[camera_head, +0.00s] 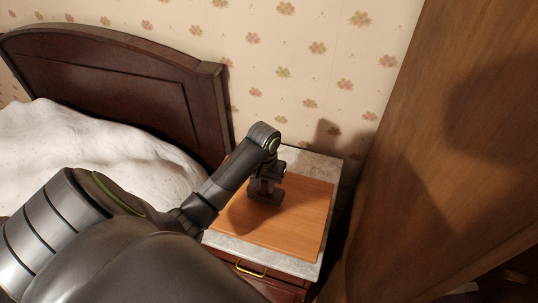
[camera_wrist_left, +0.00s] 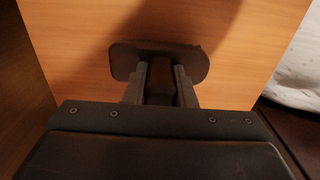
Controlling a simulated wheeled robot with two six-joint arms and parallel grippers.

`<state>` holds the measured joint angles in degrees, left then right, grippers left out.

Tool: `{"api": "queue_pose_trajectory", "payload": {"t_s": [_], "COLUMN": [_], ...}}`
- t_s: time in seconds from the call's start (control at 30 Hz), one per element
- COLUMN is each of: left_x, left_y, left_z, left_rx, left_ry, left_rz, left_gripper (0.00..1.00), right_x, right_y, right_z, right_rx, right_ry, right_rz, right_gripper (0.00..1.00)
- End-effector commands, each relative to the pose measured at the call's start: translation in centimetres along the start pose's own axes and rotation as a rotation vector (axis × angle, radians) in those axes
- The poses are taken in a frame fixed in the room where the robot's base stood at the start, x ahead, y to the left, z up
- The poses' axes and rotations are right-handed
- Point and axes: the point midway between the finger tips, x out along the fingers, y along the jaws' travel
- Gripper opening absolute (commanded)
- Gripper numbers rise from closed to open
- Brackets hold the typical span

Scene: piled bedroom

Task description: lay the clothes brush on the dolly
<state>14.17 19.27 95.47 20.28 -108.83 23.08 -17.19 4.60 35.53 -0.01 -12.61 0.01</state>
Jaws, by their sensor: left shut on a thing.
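The clothes brush (camera_wrist_left: 191,56) shows in the left wrist view as a dark brown, round-ended piece, partly hidden by the fingers. My left gripper (camera_wrist_left: 160,85) is shut on its dark middle part. In the head view my left gripper (camera_head: 266,186) points down over a flat orange wooden board (camera_head: 300,215) on the nightstand. The brush is at or just above the board; I cannot tell whether it touches. No wheels show on the board, so I cannot tell whether it is the dolly. My right gripper is not in view.
The board lies on a marble-topped nightstand (camera_head: 317,162) with a brass drawer handle. A bed with a dark headboard (camera_head: 120,82) stands left. A tall wooden wardrobe (camera_head: 440,150) stands close on the right, the papered wall behind. The board around the gripper is bare.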

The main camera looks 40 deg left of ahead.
Motion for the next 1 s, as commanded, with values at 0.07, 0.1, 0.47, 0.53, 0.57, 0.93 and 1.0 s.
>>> {"api": "queue_pose_trajectory", "payload": {"t_s": [0.07, 0.1, 0.47, 0.53, 0.57, 0.93, 1.0], "left_x": [-0.03, -0.04, 0.23, 0.32, 0.35, 0.81, 0.90], "left_y": [0.00, -0.01, -0.01, 0.00, 0.00, 0.00, 0.00], "left_z": [-0.02, -0.02, 0.00, 0.00, 0.00, -0.01, -0.01], "left_rx": [0.000, 0.000, 0.000, 0.000, 0.000, 0.000, 0.000], "left_ry": [0.001, 0.001, 0.000, 0.000, 0.000, 0.000, 0.000], "left_rz": [0.000, 0.000, 0.000, 0.000, 0.000, 0.000, 0.000], "left_gripper": [0.00, 0.00, 0.00, 0.00, 0.00, 0.00, 0.00], "right_x": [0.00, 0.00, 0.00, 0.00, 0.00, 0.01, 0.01], "right_y": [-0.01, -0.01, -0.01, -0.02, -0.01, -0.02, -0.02], "right_z": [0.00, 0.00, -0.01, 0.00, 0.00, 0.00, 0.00], "right_rx": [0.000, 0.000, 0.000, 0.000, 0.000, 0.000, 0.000], "right_ry": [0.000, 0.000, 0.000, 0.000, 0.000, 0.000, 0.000], "right_rz": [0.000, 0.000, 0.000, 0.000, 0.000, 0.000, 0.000], "right_gripper": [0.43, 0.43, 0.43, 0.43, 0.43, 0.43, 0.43]}}
